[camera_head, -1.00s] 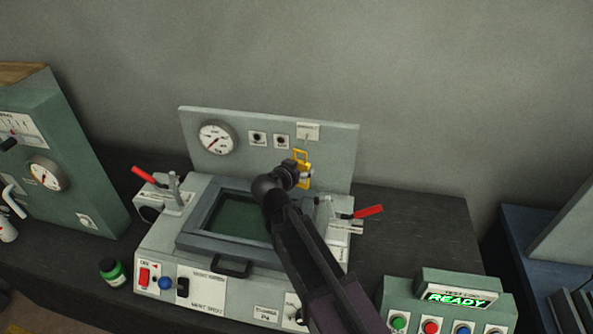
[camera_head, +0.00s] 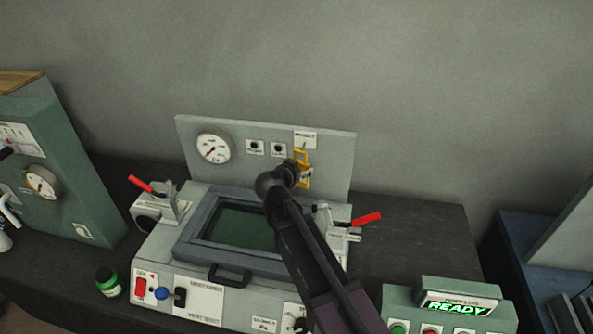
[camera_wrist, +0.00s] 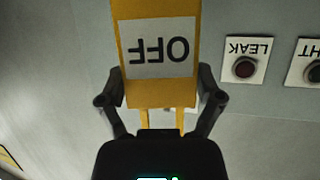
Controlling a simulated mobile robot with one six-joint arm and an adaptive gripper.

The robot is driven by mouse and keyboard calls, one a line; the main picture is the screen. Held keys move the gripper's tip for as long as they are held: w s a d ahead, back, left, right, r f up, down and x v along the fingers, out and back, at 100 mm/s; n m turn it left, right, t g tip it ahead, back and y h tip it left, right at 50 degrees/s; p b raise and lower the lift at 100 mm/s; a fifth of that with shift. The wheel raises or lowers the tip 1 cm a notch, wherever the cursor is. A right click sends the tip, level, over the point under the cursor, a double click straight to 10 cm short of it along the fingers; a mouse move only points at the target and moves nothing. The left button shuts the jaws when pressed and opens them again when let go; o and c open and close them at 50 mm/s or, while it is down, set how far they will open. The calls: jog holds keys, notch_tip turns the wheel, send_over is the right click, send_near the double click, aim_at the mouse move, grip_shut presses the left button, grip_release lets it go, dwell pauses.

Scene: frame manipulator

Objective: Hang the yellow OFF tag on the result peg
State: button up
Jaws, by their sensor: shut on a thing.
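The yellow OFF tag (camera_wrist: 160,47) fills the top middle of the wrist view, its white label reading upside down. My gripper (camera_wrist: 163,88) is shut on it, one finger at each side. In the head view the tag (camera_head: 306,168) is in front of the grey back panel, just below a small white label (camera_head: 305,139) whose text is too small to read surely. My gripper (camera_head: 298,172) is behind my wrist and partly hidden there. The result peg is not clearly visible. I cannot tell whether the tag touches it.
The panel (camera_head: 335,165) also bears a gauge (camera_head: 213,147) and two indicators, one marked LEAK (camera_wrist: 246,62) in the wrist view. Below are a framed lid (camera_head: 205,255) and red-handled clamps (camera_head: 366,219) at both sides. A READY display (camera_head: 458,308) is at lower right.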

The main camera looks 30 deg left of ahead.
aim_at(307, 132)
jog(key=shift+w+a, duration=0.25)
jog(key=shift+w, duration=0.55)
jog(key=shift+w+a, duration=0.25)
jog(key=shift+w, duration=0.5)
jog(key=shift+w+a+f+b, duration=0.15)
jog(key=shift+w+f+b, duration=0.35)
jog(key=shift+w, duration=0.05)
jog(key=o, duration=0.7)
jog(key=shift+w, duration=0.1)
notch_tip(307, 132, up, 9)
jog(key=p, duration=0.9)
jog(key=shift+r+p, duration=0.5)
